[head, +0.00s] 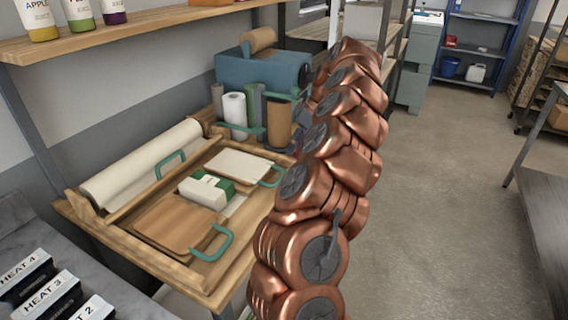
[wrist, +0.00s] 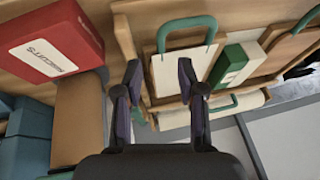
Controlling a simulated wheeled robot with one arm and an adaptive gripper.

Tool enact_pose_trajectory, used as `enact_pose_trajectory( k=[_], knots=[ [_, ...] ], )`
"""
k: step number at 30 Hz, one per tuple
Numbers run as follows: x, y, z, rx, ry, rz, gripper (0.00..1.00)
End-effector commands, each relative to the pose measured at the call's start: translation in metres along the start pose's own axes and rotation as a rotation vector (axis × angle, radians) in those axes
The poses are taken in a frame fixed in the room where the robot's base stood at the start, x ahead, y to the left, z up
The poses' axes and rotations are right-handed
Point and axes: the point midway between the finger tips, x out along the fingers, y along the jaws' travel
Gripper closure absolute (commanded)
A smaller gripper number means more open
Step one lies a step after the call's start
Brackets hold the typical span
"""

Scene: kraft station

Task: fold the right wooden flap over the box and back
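A white and green box (head: 205,191) lies in the wooden frame (head: 190,268) on the bench, and shows in the wrist view (wrist: 231,68). The right wooden flap (head: 238,163), with a pale panel and a green handle (head: 271,178), lies open to the right of the box. In the wrist view this flap (wrist: 180,71) and its handle (wrist: 187,27) appear left of the box. A brown left flap (head: 172,221) with a green handle (head: 213,245) lies open. My gripper (wrist: 158,72) is open and empty, apart from the handle; my arm hides it in the head view.
A white paper roll (head: 148,163) lies along the frame's back. Upright rolls (head: 235,115) and a blue dispenser (head: 255,68) stand beyond the right flap. A red box (wrist: 50,44) is left of my gripper in the wrist view. Floor at right is clear.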

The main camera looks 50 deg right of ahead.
Motion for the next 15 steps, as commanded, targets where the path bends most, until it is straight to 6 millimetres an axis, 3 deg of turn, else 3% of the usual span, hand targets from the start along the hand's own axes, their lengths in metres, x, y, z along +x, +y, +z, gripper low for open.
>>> enact_pose_trajectory(
  k=[15],
  knots=[
    [0.049,-0.002,-0.001,-0.002,0.0,-0.004,0.61]
  ],
)
